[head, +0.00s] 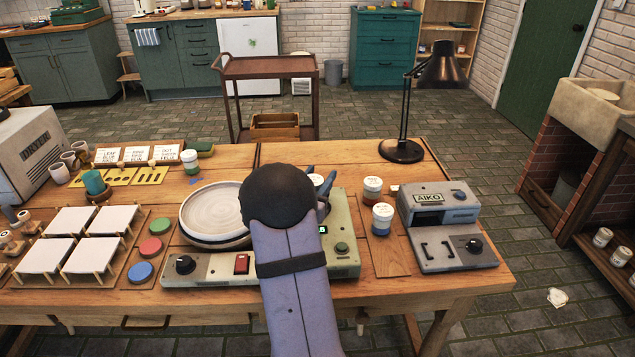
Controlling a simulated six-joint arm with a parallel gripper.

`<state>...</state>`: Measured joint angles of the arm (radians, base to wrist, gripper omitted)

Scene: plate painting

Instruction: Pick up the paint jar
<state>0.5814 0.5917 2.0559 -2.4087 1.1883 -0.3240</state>
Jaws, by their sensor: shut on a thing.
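My gripper (322,183) is over the back right of the green-grey wheel unit, partly hidden behind my dark round wrist. It is shut on a paint jar (316,179), of which only the pale lid shows between the fingers. The jar's paint colour and its height above the table are hidden. Two more white-lidded jars stand to the right: one with a brown-orange band (372,190) and one with a blue band (382,219). A green-banded jar (190,161) stands at the back left.
The wheel unit (210,267) carries stacked pale plates (212,210) left of my wrist. The AIKO machine (443,226) and a black lamp (402,150) stand on the right. Colour pads (150,248), white tiles (88,258) and stencils (120,177) fill the left.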

